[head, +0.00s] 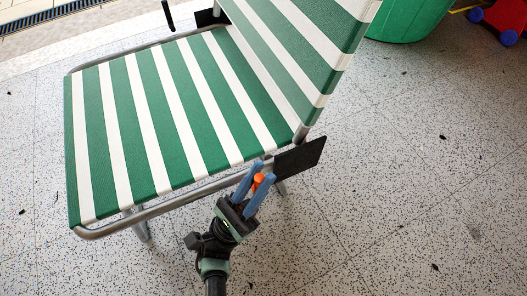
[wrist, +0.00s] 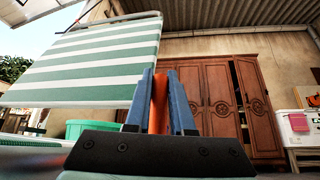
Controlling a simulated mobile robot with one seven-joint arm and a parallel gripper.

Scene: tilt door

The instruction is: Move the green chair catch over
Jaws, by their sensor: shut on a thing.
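The chair (head: 165,115) has a green and white striped seat and backrest on a grey metal tube frame. An orange catch (head: 258,180) is at the near side of the frame, by the seat and backrest joint. My gripper (head: 263,172) has its two blue fingers on either side of the catch and is shut on it. In the wrist view the orange catch (wrist: 158,100) stands between the fingers, and the striped backrest (wrist: 95,60) rises behind it. The fingers hide part of the catch.
A dark flat plate (head: 300,157) sticks out from the chair beside my gripper. A green tub (head: 405,20) and a red toy with blue wheels (head: 502,18) stand at the back right. The speckled floor on the right is clear. A wooden cabinet (wrist: 222,100) shows beyond.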

